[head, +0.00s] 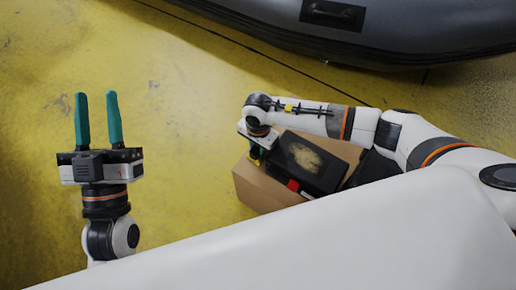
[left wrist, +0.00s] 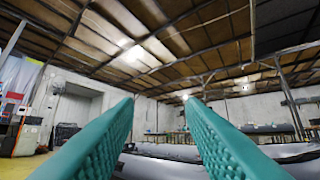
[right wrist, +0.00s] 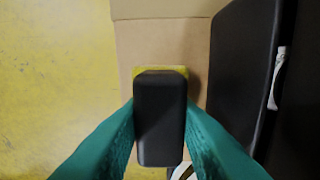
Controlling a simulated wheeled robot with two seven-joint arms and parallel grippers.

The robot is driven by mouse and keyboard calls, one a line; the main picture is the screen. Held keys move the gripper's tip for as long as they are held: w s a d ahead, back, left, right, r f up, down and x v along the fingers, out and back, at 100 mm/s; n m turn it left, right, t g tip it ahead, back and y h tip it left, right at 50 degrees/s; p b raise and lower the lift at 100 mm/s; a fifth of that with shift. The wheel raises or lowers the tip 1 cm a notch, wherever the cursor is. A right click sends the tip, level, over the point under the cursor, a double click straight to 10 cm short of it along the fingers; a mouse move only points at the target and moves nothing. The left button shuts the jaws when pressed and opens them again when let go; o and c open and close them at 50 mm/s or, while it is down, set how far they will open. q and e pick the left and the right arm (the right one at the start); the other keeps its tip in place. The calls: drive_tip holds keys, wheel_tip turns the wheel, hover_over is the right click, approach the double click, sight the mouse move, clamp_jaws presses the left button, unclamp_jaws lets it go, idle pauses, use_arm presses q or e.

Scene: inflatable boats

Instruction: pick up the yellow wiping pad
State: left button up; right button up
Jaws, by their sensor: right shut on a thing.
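The wiping pad shows in the right wrist view as a black block (right wrist: 160,125) with a yellow edge (right wrist: 183,70) showing behind its far end. My right gripper (right wrist: 160,108) is shut on it, with one teal finger against each side. In the head view a small bit of yellow (head: 254,161) shows below my right wrist, at the left end of the cardboard box; most of the pad is hidden there. My left gripper (head: 97,95) is open and empty over the yellow floor, well left of the box.
The cardboard box (head: 256,192) holds a black case (head: 312,160) with a tan patch on top, right of the pad. A small red item (head: 293,185) lies beside the case. A grey inflatable boat (head: 400,45) lies beyond. The yellow floor at left is clear.

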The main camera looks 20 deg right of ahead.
drive_tip(key=shift+r, duration=0.1)
